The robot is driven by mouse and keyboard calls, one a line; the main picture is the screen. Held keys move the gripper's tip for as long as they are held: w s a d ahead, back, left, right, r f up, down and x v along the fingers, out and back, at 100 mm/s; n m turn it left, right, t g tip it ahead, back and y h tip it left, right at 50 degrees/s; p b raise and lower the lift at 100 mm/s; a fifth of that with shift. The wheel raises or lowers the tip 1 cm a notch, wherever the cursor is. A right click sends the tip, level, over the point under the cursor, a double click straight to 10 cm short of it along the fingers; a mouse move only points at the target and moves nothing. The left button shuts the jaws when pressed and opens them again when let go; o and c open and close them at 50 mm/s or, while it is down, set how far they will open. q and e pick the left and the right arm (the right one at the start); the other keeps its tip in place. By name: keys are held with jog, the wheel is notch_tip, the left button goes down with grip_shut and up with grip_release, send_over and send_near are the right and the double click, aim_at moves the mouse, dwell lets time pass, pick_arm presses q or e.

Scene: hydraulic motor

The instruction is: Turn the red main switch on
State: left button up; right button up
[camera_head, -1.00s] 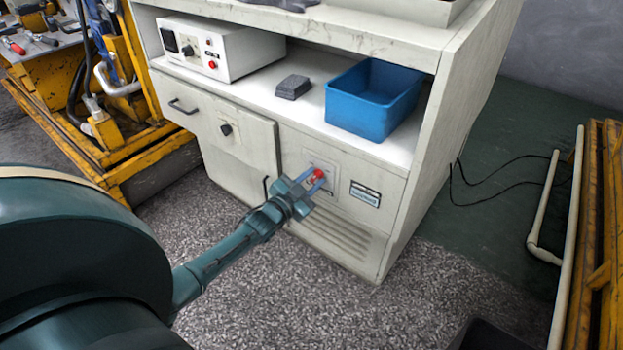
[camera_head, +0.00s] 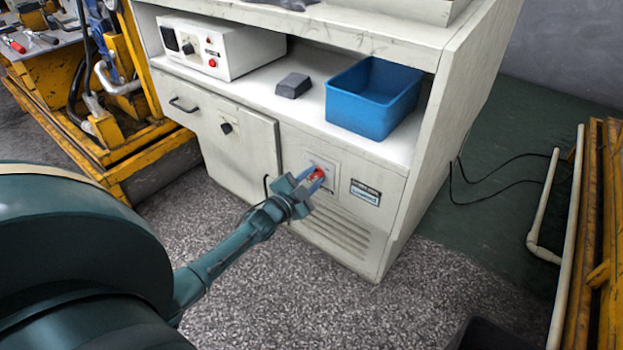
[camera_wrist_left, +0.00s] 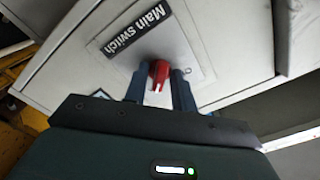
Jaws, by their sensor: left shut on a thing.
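The red main switch (camera_head: 317,175) is a small red knob on a pale plate on the lower front of the white cabinet (camera_head: 345,172). My left gripper (camera_head: 313,178) reaches it from the lower left, with its fingers on either side of the knob. In the left wrist view the red switch (camera_wrist_left: 158,76) sits between the two blue fingers of my left gripper (camera_wrist_left: 160,84), which are shut on it. A black "Main Switch" label (camera_wrist_left: 138,28) lies beyond the knob there. My right gripper is not in view.
A blue bin (camera_head: 372,98) and a dark grey block (camera_head: 293,86) stand on the cabinet shelf, beside a white control box (camera_head: 222,45). Yellow frames stand at the left (camera_head: 105,140) and right (camera_head: 597,230).

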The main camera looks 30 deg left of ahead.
pick_arm(q)
jog(key=o, duration=0.7)
